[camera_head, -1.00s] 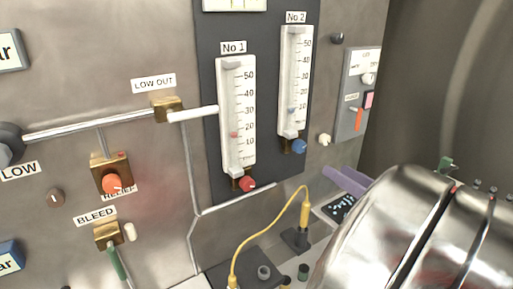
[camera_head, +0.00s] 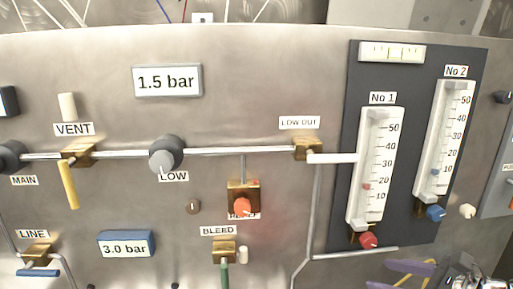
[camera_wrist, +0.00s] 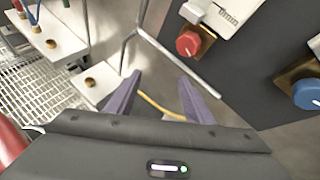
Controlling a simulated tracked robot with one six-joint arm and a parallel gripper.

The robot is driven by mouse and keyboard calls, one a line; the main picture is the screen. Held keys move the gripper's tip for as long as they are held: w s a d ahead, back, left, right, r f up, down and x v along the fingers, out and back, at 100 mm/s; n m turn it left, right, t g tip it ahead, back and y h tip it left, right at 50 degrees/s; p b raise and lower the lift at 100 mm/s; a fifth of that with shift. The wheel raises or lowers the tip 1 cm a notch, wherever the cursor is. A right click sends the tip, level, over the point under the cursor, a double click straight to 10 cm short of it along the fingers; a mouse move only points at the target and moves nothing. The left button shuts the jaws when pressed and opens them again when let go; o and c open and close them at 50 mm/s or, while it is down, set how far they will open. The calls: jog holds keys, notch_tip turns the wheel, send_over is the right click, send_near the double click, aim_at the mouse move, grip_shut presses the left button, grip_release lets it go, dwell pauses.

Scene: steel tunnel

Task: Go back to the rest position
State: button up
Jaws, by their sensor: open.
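My gripper (camera_wrist: 162,88) shows in the wrist view with its two purple fingers apart and nothing between them. A yellow cable (camera_wrist: 160,108) shows behind the gap between the fingers.
The steel panel carries the No 1 gauge (camera_head: 375,165), the No 2 gauge (camera_head: 444,135), the LOW OUT fitting (camera_head: 307,148) and the yellow VENT lever (camera_head: 68,185). In the wrist view a blue knob (camera_wrist: 307,94) is at the right and a metal grating (camera_wrist: 35,90) at the left.

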jog(key=s+a+n+g+h, duration=0.1)
jog(key=s+a+n+h, duration=0.1)
jog(key=a+n, duration=0.3)
jog(key=s+a+f+n+g+h, duration=0.1)
jog(key=s+a+n, duration=0.3)
jog(key=n, duration=0.9)
jog(key=s+a+f+n+g+h, duration=0.1)
jog(key=s+a+n+g+h, duration=0.1)
jog(key=a+n, duration=0.4)
jog(key=s+n+g, duration=0.1)
jog(key=n, duration=0.2)
jog(key=shift+s+a+f+n+h, duration=0.15)
jog(key=shift+s+a+n+h, duration=0.15)
jog(key=shift+s+n, duration=0.1)
jog(key=shift+a, duration=0.1)
dwell(0.6)
dwell(0.4)
